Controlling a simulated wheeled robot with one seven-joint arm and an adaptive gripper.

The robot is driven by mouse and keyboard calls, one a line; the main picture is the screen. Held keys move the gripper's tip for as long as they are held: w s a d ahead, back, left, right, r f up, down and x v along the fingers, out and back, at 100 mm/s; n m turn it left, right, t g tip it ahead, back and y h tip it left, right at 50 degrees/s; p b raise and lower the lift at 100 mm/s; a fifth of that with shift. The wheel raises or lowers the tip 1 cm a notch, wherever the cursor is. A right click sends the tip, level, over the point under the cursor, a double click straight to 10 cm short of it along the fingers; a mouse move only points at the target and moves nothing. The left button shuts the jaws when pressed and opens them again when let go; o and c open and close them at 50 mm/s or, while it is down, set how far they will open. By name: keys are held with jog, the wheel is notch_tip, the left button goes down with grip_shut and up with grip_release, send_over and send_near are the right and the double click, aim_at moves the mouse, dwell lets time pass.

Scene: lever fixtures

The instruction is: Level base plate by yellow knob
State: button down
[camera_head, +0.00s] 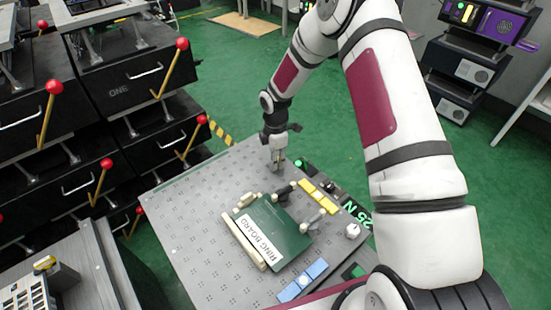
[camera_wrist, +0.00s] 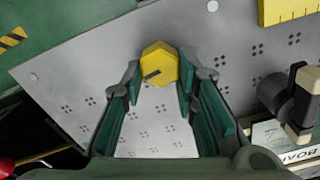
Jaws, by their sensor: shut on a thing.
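The grey perforated base plate (camera_head: 190,215) fills the lower middle of the head view, and it also shows in the wrist view (camera_wrist: 75,85). The yellow knob (camera_wrist: 159,58) is a six-sided piece with a dark slanted mark on its face. It sits between the tips of the green-padded fingers of my gripper (camera_wrist: 158,78), which are shut on it. In the head view my gripper (camera_head: 277,165) points down at the plate's far corner, and I cannot make out the knob there. The plate's exact tilt is hard to tell.
A green board (camera_head: 290,238) labelled "RING BOARD" is on the plate, with dark clamps around it. Yellow (camera_head: 319,198) and blue (camera_head: 303,281) blocks lie near the plate's right edge. Black drawers (camera_head: 130,75) with red-knobbed levers (camera_head: 182,44) stand at left. Green floor lies beyond.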

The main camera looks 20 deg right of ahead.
jog(key=c, duration=1.3)
grip_release()
jog(key=shift+r, duration=5.95)
